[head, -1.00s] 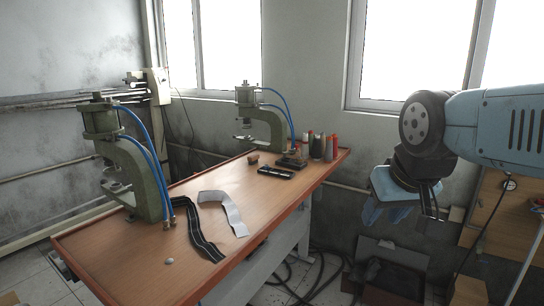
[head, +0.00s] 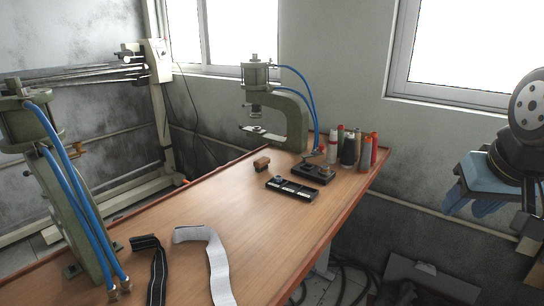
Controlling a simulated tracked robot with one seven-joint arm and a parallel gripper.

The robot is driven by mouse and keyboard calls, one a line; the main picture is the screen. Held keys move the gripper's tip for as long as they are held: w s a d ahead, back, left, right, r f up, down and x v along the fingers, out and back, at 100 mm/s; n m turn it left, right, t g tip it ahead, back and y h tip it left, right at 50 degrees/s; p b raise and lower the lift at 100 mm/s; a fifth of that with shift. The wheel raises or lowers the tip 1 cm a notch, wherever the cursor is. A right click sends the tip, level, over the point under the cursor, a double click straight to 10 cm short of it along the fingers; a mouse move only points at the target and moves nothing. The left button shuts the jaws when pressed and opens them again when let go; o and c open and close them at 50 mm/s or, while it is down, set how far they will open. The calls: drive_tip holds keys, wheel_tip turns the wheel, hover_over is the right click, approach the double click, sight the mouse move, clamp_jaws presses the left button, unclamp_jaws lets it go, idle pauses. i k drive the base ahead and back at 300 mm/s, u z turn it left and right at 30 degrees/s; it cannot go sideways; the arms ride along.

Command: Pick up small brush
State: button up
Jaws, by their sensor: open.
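A small brown block-shaped item (head: 262,163), which looks like the small brush, lies on the wooden table (head: 215,205) near its far end. It is too small to make out bristles. My gripper (head: 482,207) hangs at the right edge, off the table's right side and well apart from the brown item. It is open, with nothing seen between its fingers; part of my arm is cut off by the frame.
A black tray (head: 291,189) and a dark box (head: 313,174) lie right of the brown item. Several spools and bottles (head: 349,150) stand behind. Two green presses (head: 292,122) (head: 62,190) with blue hoses flank the table. Black (head: 154,270) and grey (head: 212,262) straps lie in front.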

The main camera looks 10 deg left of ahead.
sight(260, 165)
drive_tip(key=u, duration=0.35)
drive_tip(key=i, duration=1)
drive_tip(key=u, duration=0.55)
drive_tip(key=k, duration=0.75)
drive_tip(key=u, duration=0.25)
drive_tip(key=i, duration=0.8)
drive_tip(key=z, duration=0.1)
